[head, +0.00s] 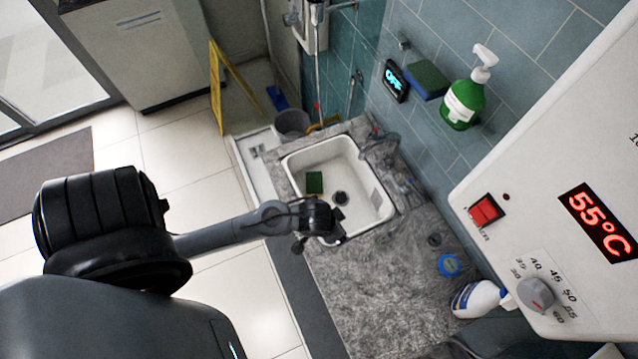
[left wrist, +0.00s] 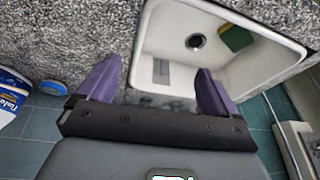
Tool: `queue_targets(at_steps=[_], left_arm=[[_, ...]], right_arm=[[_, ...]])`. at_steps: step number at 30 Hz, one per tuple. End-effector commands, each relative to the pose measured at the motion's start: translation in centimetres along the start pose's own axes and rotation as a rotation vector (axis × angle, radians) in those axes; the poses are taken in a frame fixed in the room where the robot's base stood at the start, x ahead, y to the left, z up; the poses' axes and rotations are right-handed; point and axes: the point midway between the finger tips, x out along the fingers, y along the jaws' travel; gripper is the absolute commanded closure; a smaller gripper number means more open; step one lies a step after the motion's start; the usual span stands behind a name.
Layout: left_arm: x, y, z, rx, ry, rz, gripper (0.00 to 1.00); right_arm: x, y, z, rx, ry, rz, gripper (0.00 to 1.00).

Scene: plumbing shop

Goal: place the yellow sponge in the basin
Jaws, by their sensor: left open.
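The white basin (head: 296,162) is set in the grey stone counter and also shows in the left wrist view (left wrist: 160,45). A sponge with a dark green top (head: 314,183) lies on the basin floor, beside the round drain. In the left wrist view this sponge (left wrist: 236,38) shows a yellow side and lies close to the basin wall. My left gripper (head: 322,238) is over the basin's near rim, apart from the sponge. In the left wrist view its purple fingers (left wrist: 158,70) are spread with nothing between them. My right gripper is not in view.
A faucet (head: 380,145) stands behind the basin. A second, blue and green sponge (head: 427,80) and a green pump bottle (head: 464,104) are by the tiled wall. A blue round item (head: 449,265) and a white spray bottle (head: 478,299) are on the counter's right. A white heater (head: 560,150) overhangs.

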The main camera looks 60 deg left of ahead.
Motion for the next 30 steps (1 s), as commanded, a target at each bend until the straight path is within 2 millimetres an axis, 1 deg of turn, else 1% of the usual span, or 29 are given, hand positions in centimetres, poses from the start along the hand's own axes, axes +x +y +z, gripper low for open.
queue_targets(at_steps=[1, 3, 6, 9, 13, 23, 26, 29, 30], left_arm=[[-1.7, 0.7, 0.7, 0.031, -0.004, 0.017, 0.07], [-3.6, 1.0, 1.4, 0.079, -0.010, 0.035, 0.07], [-5.8, 1.3, 2.2, 0.130, -0.018, 0.058, 0.07], [-7.3, 1.4, 2.8, 0.164, -0.023, 0.076, 0.07], [-8.1, 1.4, 3.2, 0.186, -0.027, 0.087, 0.07], [-8.2, 1.4, 3.1, 0.192, -0.026, 0.088, 0.07], [-8.7, 1.4, 3.0, 0.192, -0.026, 0.088, 0.07], [-9.8, 1.3, 2.6, 0.192, -0.026, 0.088, 0.07], [-10.4, 1.3, 2.4, 0.192, -0.026, 0.088, 0.07]], right_arm=[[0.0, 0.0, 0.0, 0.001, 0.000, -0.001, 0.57], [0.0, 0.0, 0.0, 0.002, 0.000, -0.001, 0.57], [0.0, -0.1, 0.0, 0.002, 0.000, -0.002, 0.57], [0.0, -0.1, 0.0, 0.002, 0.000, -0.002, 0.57], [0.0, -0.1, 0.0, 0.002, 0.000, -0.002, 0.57], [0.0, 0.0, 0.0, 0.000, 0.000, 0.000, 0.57], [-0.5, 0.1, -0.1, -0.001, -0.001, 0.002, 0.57], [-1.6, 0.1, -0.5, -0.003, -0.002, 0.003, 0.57], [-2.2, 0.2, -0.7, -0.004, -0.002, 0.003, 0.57]])
